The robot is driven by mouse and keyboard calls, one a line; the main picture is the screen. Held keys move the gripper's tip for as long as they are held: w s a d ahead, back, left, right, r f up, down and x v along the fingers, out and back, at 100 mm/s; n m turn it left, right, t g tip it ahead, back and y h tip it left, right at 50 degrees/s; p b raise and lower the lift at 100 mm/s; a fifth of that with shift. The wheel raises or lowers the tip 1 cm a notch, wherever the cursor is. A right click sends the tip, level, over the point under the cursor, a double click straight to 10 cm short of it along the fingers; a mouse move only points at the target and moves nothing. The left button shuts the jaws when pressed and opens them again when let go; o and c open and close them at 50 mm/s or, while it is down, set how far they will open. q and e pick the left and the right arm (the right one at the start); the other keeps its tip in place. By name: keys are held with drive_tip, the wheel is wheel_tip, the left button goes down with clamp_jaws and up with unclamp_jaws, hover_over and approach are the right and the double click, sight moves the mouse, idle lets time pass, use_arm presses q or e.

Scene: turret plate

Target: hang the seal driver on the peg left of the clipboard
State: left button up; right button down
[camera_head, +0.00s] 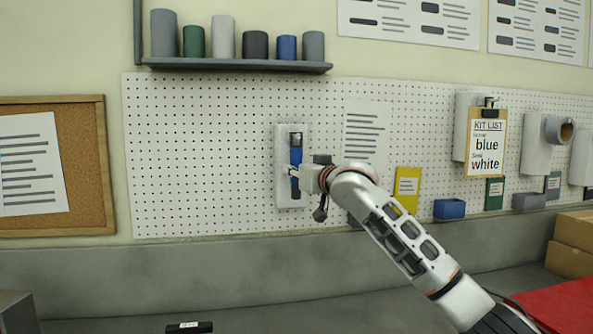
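A blue, upright tool with a black top (296,141) is against a white backing panel (284,196) on the pegboard; it may be the seal driver, but its label is not readable. My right gripper (292,174) reaches in from the right, its fingers across the blue handle. They overlap the handle in this view; I cannot tell whether they are closed on it. The clipboard (486,145), headed "KIT LIST", hangs farther right on its own white panel. Any peg behind the tool is hidden. My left gripper is not in view.
A shelf (235,66) with several cylinders is above the pegboard (200,150). Yellow (408,187) and green cards, a blue bin (449,208) and a tape roll holder (538,142) are to the right. A dark labelled item (188,327) lies on the bench below.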

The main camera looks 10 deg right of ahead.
drive_tip(key=c, duration=1.7)
unclamp_jaws()
